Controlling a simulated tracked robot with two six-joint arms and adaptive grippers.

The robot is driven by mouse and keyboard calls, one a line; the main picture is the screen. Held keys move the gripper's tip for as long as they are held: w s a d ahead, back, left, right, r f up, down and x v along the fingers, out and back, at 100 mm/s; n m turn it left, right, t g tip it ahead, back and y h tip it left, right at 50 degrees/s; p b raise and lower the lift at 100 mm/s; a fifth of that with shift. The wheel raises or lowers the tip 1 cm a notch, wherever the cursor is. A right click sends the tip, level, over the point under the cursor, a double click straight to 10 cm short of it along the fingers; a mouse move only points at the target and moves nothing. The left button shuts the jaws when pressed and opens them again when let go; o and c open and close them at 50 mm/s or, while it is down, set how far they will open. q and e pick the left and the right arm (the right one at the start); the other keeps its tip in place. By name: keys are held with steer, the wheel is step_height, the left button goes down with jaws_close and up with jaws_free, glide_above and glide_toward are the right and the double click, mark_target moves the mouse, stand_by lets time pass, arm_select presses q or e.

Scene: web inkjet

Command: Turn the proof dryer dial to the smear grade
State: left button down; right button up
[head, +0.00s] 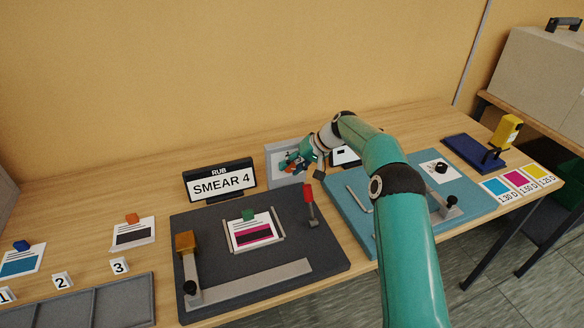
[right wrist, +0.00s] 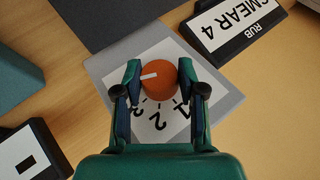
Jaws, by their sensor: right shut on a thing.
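The proof dryer dial is an orange round knob (right wrist: 162,86) with a white pointer bar, on a white numbered face (right wrist: 130,85) of a grey panel. In the right wrist view the pointer aims left. The digits 1 and 2 read upside down below the knob; a further mark is partly hidden by my left-hand finger. My right gripper (right wrist: 159,70) is shut on the knob, one finger on each side. A black sign (head: 219,181) reads RUB SMEAR 4. My left gripper is not in view.
A dark board (head: 200,222) with a printed proof and a red-handled tool (head: 309,203) lies in front of the panel. A teal board (head: 345,215) lies right, under my right arm. Number blocks (head: 62,281) and a grey tray (head: 110,310) are at left.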

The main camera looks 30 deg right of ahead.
steer(key=shift+d+f+y, duration=0.1)
steer(key=shift+d+y, duration=0.1)
steer(key=shift+y, duration=0.2)
steer(key=shift+s, duration=0.1)
steer(key=o, duration=1.1)
steer(key=shift+o, duration=0.2)
steer(key=shift+a, duration=0.1)
steer(key=v, duration=1.2)
steer(key=shift+f, duration=0.2)
steer(key=shift+s, duration=0.1)
